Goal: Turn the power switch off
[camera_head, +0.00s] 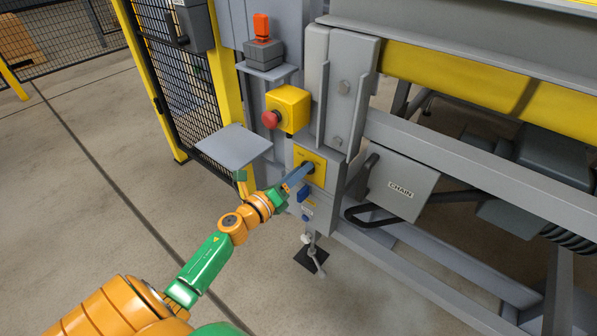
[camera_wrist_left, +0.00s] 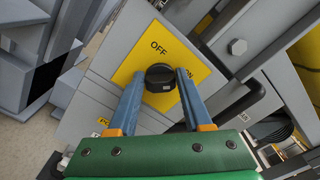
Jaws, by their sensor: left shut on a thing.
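The power switch is a round black knob (camera_wrist_left: 159,78) on a yellow plate (camera_wrist_left: 190,62) with an OFF label above it and an ON label at its right, partly hidden by a finger. The plate also shows in the head view (camera_head: 318,158) on the grey machine post. My left gripper (camera_head: 304,172) reaches the plate and hides most of the knob there. In the left wrist view its two blue fingers (camera_wrist_left: 158,84) lie on either side of the knob and are shut on it. My right gripper is not in view.
A yellow box with a red emergency button (camera_head: 271,119) sits just above the plate. A grey shelf plate (camera_head: 233,146) juts out at the left. A grey CHAIN box (camera_head: 402,183) and a dark handle are close at the right. Open floor lies to the left.

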